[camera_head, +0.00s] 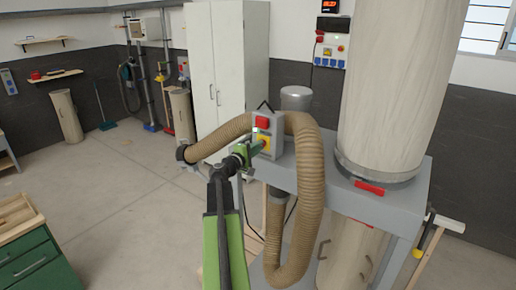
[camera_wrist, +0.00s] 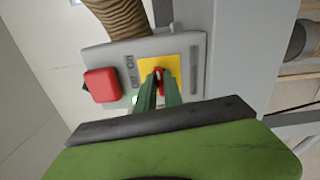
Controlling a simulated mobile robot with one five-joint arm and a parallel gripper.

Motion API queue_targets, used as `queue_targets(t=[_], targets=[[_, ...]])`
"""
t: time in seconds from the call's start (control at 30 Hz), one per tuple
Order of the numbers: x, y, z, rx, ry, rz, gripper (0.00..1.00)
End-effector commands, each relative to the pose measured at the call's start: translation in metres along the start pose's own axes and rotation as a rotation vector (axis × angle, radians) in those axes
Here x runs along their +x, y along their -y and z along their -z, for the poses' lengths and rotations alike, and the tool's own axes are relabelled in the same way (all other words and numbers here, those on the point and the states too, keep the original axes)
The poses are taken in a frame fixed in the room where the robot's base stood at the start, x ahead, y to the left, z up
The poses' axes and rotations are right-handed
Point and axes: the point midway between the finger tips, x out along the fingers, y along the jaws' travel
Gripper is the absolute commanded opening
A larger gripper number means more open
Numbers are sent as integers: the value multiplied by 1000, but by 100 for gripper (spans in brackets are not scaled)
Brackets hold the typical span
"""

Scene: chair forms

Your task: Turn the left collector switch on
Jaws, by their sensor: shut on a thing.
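The collector's grey switch box (camera_head: 275,127) is mounted on the collector stand, in the middle of the head view. It bears a red button (camera_wrist: 102,85) and a yellow plate (camera_wrist: 147,67) with a small red switch knob (camera_wrist: 158,71). In the head view my gripper (camera_head: 259,148) reaches the box from the left.
Ribbed tan hoses (camera_head: 310,190) loop beside the box and hang close to my arm. A large collector bag (camera_head: 400,80) stands on the grey stand (camera_head: 417,190) at right. A white cabinet (camera_head: 228,75) stands behind. The floor at left is mostly open, with a green drawer unit (camera_head: 35,255) at its edge.

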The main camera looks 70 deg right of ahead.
Motion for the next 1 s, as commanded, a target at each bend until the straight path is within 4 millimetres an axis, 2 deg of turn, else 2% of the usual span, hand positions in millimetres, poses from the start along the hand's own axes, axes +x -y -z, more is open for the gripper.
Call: queue_targets(t=[0.3,0.8,0.83,1.0], targets=[[0,2,-2,106,4,4,0],[0,2,-2,125,5,4,0],[0,2,-2,125,5,4,13],[0,2,-1,123,3,3,34]])
